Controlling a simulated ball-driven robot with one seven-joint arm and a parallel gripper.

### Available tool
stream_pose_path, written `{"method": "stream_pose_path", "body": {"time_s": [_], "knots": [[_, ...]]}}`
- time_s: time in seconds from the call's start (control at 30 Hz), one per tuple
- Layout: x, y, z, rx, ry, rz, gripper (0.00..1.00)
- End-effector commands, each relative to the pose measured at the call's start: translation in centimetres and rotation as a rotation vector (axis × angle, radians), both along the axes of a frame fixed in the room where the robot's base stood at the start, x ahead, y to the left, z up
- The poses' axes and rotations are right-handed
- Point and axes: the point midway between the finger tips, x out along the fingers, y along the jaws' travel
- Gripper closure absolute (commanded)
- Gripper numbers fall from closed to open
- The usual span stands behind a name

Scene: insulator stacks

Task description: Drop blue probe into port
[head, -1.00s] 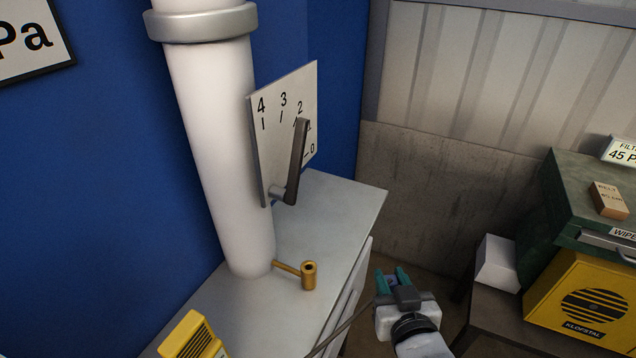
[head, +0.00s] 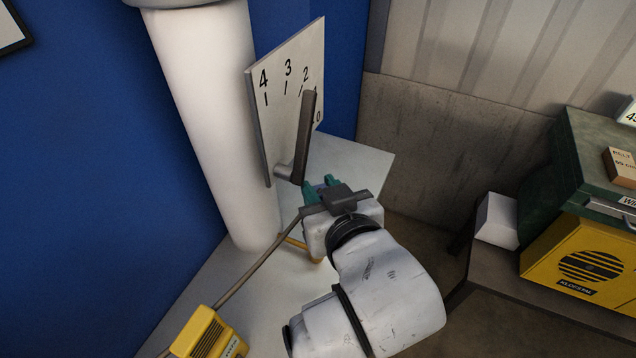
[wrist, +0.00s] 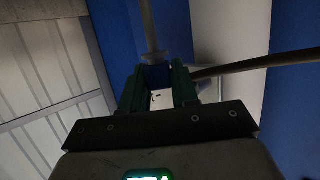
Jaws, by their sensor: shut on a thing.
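My gripper (head: 320,190) has teal fingers and is shut on the blue probe. The probe's blue body (wrist: 155,76) shows between the fingers in the wrist view, with a thin grey rod (wrist: 147,25) reaching out beyond them. A dark cable (wrist: 265,64) runs off to the right there. In the head view the cable (head: 258,262) runs down to a yellow meter (head: 208,335). The brass port fitting (head: 294,242) is at the foot of the white pipe (head: 215,140). My gripper and arm hide its opening; I stand above it.
A dial plate (head: 283,110) with a dark lever (head: 304,140) stands right beside the pipe, close behind my gripper. The pale cabinet top (head: 350,160) is partly clear. At right are a green box (head: 595,150) and a yellow unit (head: 580,270) on a bench.

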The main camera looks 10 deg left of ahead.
Motion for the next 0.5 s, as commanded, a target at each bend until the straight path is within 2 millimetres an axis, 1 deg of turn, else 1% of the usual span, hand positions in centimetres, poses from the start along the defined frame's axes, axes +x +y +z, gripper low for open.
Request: {"method": "stream_pose_path", "body": {"time_s": [0.03, 0.13, 0.37, 0.5], "knots": [[-0.3, 1.1, 1.6, 0.027, -0.035, 0.026, 1.00], [-0.3, 1.1, 1.5, 0.028, -0.034, 0.027, 1.00], [-0.3, 1.2, 0.2, 0.028, -0.033, 0.028, 1.00], [-0.3, 1.2, -1.1, 0.025, -0.032, 0.029, 1.00]]}}
